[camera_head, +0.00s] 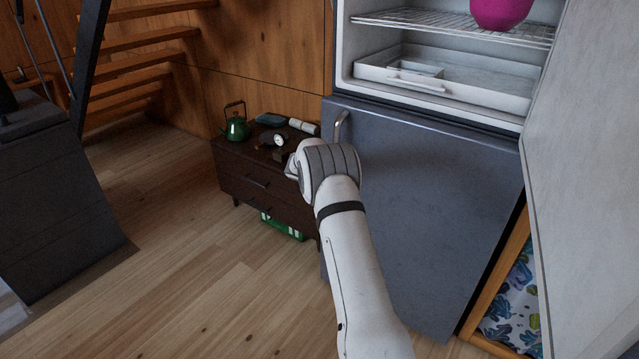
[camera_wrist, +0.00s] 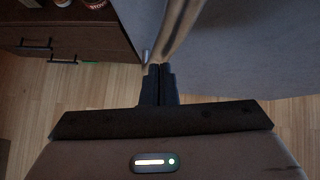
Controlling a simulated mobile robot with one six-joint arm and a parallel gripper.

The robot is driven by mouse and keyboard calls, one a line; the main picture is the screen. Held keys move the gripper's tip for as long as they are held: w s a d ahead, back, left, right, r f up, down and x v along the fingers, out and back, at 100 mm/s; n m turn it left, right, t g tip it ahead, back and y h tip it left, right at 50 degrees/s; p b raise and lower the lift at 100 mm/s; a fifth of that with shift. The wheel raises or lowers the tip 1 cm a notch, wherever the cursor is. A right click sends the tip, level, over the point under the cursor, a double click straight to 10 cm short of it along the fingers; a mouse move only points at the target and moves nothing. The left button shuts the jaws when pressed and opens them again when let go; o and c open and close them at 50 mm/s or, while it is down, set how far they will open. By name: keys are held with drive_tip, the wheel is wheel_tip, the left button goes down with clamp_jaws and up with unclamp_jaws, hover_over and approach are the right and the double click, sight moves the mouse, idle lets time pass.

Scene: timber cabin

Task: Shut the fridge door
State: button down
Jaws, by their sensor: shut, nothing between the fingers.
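The fridge's upper compartment (camera_head: 440,95) is open in the head view, with a wire shelf and a white drawer inside. Its upper door (camera_head: 585,150) stands swung wide open at the right edge, pale face showing. The lower grey-blue door (camera_head: 430,190) appears shut, with a metal handle (camera_head: 341,125) at its upper left. My arm reaches up in front of the lower door, and the wrist hides most of the gripper there. In the wrist view my gripper (camera_wrist: 158,70) is shut and empty, its fingertips close to a grey panel's edge; contact cannot be told.
A dark low cabinet (camera_head: 245,180) with a green kettle (camera_head: 235,127) and small items stands left of the fridge. A magenta object (camera_head: 500,12) sits on the wire shelf. A dark block (camera_head: 55,200) stands far left. The wooden floor (camera_head: 190,270) between is clear.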

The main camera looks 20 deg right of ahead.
drive_tip(key=a+f+b+v, duration=0.1)
drive_tip(key=a+f+v, duration=0.1)
drive_tip(key=v, duration=1.1)
drive_tip(key=s+a+r+n+t+y+p, duration=0.3)
drive_tip(key=s+a+r+n, duration=0.15)
drive_tip(key=r+n, duration=0.55)
drive_tip(key=s+a+r+n+t+y+p, duration=0.25)
drive_tip(key=a+r+n, duration=0.25)
drive_tip(key=r+n, duration=0.55)
drive_tip(key=s+a+r+n+g+y+p, duration=0.1)
drive_tip(key=s+a+r+n+y, duration=0.15)
drive_tip(key=s+n, duration=0.35)
drive_tip(key=s+a+r+n+g+y+p, duration=0.2)
drive_tip(key=s+r+n, duration=0.15)
drive_tip(key=s, duration=0.45)
drive_tip(key=s+d+f+n+g+h+p, duration=0.1)
drive_tip(key=s+d+n+g+p, duration=0.1)
drive_tip(key=s+n, duration=0.5)
drive_tip(key=s+d+f+n+g+h+p, duration=0.2)
drive_tip(key=s+n, duration=0.6)
drive_tip(key=s, duration=1.1)
drive_tip(key=shift+s+d+g, duration=0.15)
drive_tip(key=shift+d+g, duration=0.25)
drive_tip(key=shift+g, duration=0.85)
